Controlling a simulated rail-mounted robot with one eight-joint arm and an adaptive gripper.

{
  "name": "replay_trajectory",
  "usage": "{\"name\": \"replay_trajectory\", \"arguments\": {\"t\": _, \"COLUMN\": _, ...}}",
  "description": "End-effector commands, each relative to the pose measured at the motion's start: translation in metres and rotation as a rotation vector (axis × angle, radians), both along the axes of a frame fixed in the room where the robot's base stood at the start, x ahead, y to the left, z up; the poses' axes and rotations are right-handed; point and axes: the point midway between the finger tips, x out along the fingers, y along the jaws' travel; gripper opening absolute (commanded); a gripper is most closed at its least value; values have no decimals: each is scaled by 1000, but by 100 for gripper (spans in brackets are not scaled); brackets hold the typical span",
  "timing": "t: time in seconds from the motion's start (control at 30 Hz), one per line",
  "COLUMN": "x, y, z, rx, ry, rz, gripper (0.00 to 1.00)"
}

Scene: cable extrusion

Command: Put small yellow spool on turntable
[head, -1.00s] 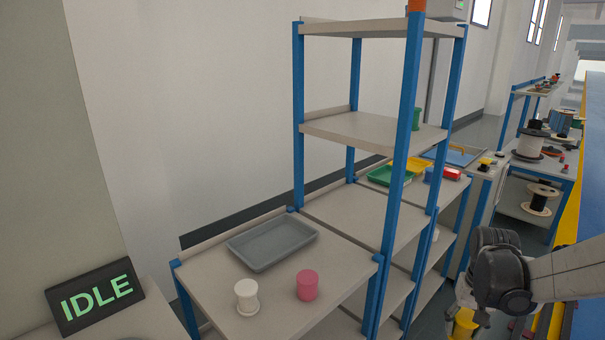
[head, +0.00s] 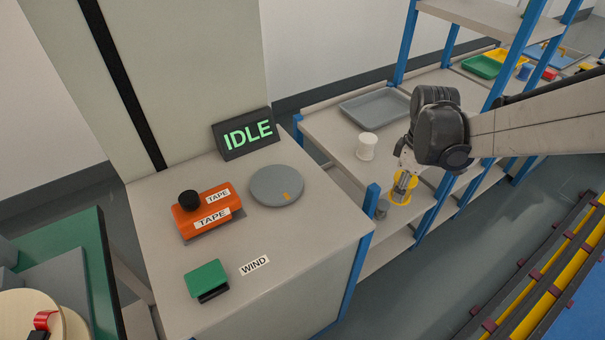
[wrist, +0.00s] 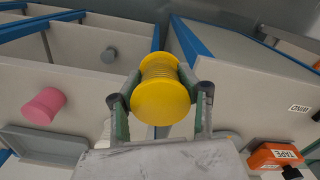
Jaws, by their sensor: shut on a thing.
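The small yellow spool (head: 403,190) hangs in my gripper (head: 405,172), in the air in front of the blue-framed shelf. In the wrist view the spool (wrist: 161,92) sits between the two fingers of my gripper (wrist: 160,98), its round flange facing the camera. The turntable (head: 277,185) is a flat grey disc with an orange mark on the cabinet top, left of my gripper in the head view. Nothing lies on it. A grey edge in the wrist view may be the turntable, but I cannot tell.
An orange tape unit (head: 207,212) with a black knob, a green WIND button (head: 207,279) and an IDLE sign (head: 243,134) stand around the turntable. A white spool (head: 367,146) and grey tray (head: 374,108) are on the shelf. A pink cylinder (wrist: 44,106) shows in the wrist view.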

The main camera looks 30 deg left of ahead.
Motion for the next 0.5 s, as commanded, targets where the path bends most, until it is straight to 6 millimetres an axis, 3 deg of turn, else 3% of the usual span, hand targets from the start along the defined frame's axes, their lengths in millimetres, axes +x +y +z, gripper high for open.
{"name": "replay_trajectory", "arguments": {"t": 0.03, "x": -9, "y": 26, "z": 13, "rx": 0, "ry": 0, "rz": 134, "gripper": 7}}
{"name": "replay_trajectory", "arguments": {"t": 0.1, "x": -21, "y": 56, "z": 23, "rx": 0, "ry": 0, "rz": 321, "gripper": 7}}
{"name": "replay_trajectory", "arguments": {"t": 0.3, "x": -62, "y": 137, "z": 52, "rx": 0, "ry": 0, "rz": 843, "gripper": 7}}
{"name": "replay_trajectory", "arguments": {"t": 0.5, "x": -100, "y": 191, "z": 71, "rx": 0, "ry": 0, "rz": 1225, "gripper": 7}}
